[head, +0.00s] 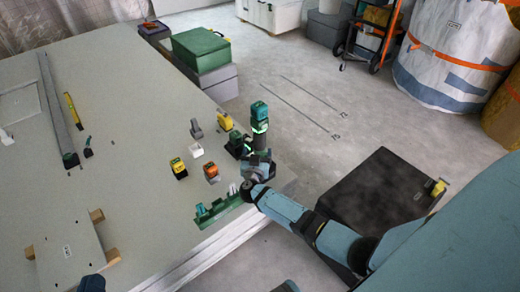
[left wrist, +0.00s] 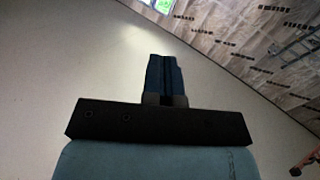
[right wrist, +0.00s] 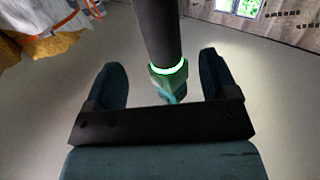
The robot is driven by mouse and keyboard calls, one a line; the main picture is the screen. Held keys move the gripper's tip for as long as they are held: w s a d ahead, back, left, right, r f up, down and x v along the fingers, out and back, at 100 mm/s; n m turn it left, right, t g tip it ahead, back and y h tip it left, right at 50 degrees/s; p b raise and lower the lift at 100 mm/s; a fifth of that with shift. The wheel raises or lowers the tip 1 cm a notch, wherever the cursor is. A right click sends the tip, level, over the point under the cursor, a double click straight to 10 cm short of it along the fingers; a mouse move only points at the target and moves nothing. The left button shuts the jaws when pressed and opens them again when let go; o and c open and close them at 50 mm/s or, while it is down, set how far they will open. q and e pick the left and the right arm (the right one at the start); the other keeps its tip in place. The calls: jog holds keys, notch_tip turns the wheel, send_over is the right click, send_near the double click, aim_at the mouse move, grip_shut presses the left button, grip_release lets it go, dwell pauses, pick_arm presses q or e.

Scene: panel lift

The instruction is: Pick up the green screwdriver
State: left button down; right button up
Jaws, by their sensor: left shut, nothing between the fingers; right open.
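A dark upright cylinder (head: 261,141) with a green ring and teal top stands by the table's right edge. In the right wrist view, a dark cylinder (right wrist: 158,30) with a bright green ring comes down to a teal-green end between my fingers. I cannot tell for sure which thing is the green screwdriver; teal pieces (head: 203,210) also sit in a green rack. My right gripper (right wrist: 161,66) is open, its fingers either side of the cylinder, with no clear contact. My left gripper (left wrist: 162,62) is shut and empty; its dark tip (head: 92,283) shows low at the left.
A green case (head: 201,50) stands behind. A black box (head: 385,190) is on the floor at right.

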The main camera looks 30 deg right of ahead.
aim_at(259, 142)
jog(key=b+x, duration=0.1)
jog(key=x, duration=0.2)
jog(key=shift+w+d, duration=0.1)
jog(key=shift+w, duration=0.05)
jog(key=b+x, duration=0.2)
jog(key=shift+w+d+f, duration=0.2)
jog(key=shift+w, duration=0.05)
jog(key=shift+w+d, duration=0.3)
jog(key=shift+w, duration=0.15)
jog(key=shift+w+d+r, duration=0.15)
jog(key=shift+w+d, duration=0.15)
jog(key=c, duration=1.4)
jog(key=shift+r, duration=0.15)
grip_shut()
pick_arm(q)
jog(key=shift+s+d+r+t+h, duration=0.1)
jog(key=shift+d+r+t+h, duration=0.25)
jog(key=shift+r, duration=0.25)
jog(key=shift+d+r+t+h, duration=0.25)
jog(key=shift+d+r+h, duration=0.2)
jog(key=shift+r, duration=0.15)
pick_arm(e)
jog(key=shift+r, duration=0.1)
